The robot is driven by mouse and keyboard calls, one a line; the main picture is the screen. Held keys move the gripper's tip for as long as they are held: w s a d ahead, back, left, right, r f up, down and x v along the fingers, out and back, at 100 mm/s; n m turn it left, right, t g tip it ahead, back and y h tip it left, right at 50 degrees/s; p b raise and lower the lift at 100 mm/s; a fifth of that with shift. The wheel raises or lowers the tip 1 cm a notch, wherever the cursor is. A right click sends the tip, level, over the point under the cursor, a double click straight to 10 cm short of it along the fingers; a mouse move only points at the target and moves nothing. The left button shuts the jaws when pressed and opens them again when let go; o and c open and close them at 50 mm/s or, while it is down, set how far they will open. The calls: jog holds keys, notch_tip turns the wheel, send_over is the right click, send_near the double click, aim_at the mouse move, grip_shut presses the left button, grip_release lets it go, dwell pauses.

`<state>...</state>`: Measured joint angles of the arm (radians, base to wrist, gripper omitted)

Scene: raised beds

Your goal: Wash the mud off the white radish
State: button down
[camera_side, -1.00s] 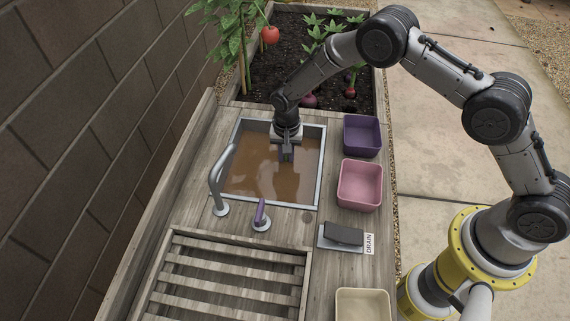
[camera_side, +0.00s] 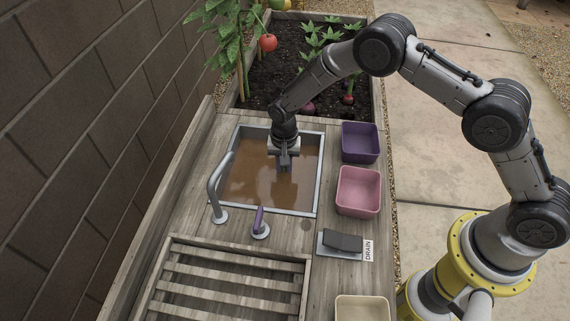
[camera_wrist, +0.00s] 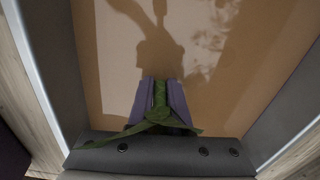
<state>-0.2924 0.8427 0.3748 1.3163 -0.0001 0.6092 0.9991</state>
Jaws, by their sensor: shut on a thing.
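The basin (camera_side: 318,172) is filled with brown, muddy water (camera_side: 245,183). My gripper (camera_side: 285,167) points down into it near its right side, with the fingertips at or close to the water. In the wrist view my gripper (camera_wrist: 160,92) is shut on green leaf stalks (camera_wrist: 160,100), with leaves spread across the base of the fingers. No white radish body shows; whatever hangs under the stalks is hidden by the fingers and the cloudy water. A curved grey tap (camera_side: 214,190) and a purple-handled lever (camera_side: 259,222) stand at the basin's near edge.
Purple (camera_side: 346,157) and pink (camera_side: 358,208) bins stand right of the basin. A dark pedal-like block (camera_side: 342,242) sits beside a DRAIN label (camera_side: 369,250). A slatted wooden rack (camera_side: 230,262) and cream bin (camera_side: 362,300) are nearer. A planted bed (camera_side: 262,85) lies behind.

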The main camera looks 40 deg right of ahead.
jog(key=shift+s+a, duration=2.6)
jog(key=shift+w+d, duration=1.8)
notch_tip(320, 180, up, 17)
jog(key=s+d+r+n, duration=0.1)
jog(key=d+r, duration=0.3)
jog(key=d, duration=0.4)
jog(key=s+d+r+n, duration=0.1)
jog(key=d+r+n, duration=0.2)
jog(key=d+r, duration=0.2)
jog(key=shift+d+n, duration=0.3)
jog(key=shift+d, duration=1.35)
